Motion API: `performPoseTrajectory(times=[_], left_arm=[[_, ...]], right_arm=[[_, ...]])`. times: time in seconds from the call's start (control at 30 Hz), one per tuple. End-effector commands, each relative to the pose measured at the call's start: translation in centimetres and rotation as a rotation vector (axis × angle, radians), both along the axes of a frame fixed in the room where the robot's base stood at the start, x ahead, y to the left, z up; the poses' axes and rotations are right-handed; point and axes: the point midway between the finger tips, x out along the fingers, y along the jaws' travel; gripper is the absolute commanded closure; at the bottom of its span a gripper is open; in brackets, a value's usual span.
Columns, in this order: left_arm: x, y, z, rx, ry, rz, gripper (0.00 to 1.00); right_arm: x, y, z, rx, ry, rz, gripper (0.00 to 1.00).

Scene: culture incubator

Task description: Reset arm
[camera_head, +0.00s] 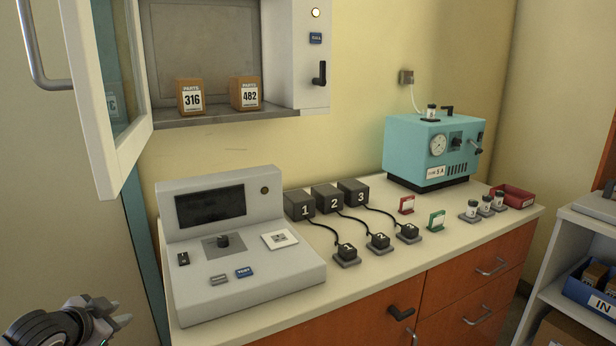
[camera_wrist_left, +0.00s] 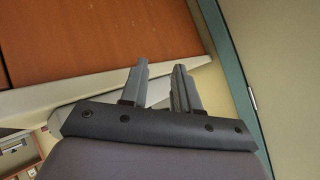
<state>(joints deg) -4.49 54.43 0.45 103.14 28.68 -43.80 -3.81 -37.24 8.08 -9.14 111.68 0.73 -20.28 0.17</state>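My left gripper (camera_head: 92,312) is at the bottom left corner of the head view, in front of and left of the grey test console (camera_head: 240,255). It touches nothing that I can see. In the left wrist view its two fingers (camera_wrist_left: 162,88) stand apart with an empty gap between them. The orange-brown cabinet front and pale counter edge (camera_wrist_left: 85,90) lie beyond them. My right gripper is in neither view.
A wall cabinet (camera_head: 205,120) has its door (camera_head: 105,110) swung open at the left, with boxes 316 (camera_head: 191,97) and 482 (camera_head: 246,93) inside. The counter (camera_head: 395,265) holds numbered black blocks (camera_head: 328,199) and a teal machine (camera_head: 432,150). A shelf unit (camera_head: 592,215) stands right.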

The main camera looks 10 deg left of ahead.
Motion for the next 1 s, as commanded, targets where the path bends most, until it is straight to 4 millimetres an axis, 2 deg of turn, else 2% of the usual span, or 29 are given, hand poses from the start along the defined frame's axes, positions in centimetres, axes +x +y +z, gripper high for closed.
performPoseTrajectory(times=[0.03,0.2,0.4,0.53,0.77,1.0], left_arm=[[-1.6,-1.0,-2.5,0.034,0.028,-0.039,0.69],[-6.9,-4.6,-8.9,0.122,0.082,-0.195,0.69],[-13.5,-8.9,-13.8,0.157,0.131,-0.378,0.69],[-18.0,-11.7,-16.0,0.151,0.158,-0.490,0.69],[-18.8,-15.8,-17.5,-0.025,0.116,-0.364,0.69],[-19.6,-21.7,-18.6,-0.254,0.072,-0.204,0.69]], right_arm=[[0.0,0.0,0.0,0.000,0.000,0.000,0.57],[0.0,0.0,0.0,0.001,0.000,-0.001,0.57],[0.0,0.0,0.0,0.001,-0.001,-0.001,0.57],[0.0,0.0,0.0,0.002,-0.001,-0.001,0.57],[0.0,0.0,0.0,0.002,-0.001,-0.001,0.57],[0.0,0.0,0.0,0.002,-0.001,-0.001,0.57]])
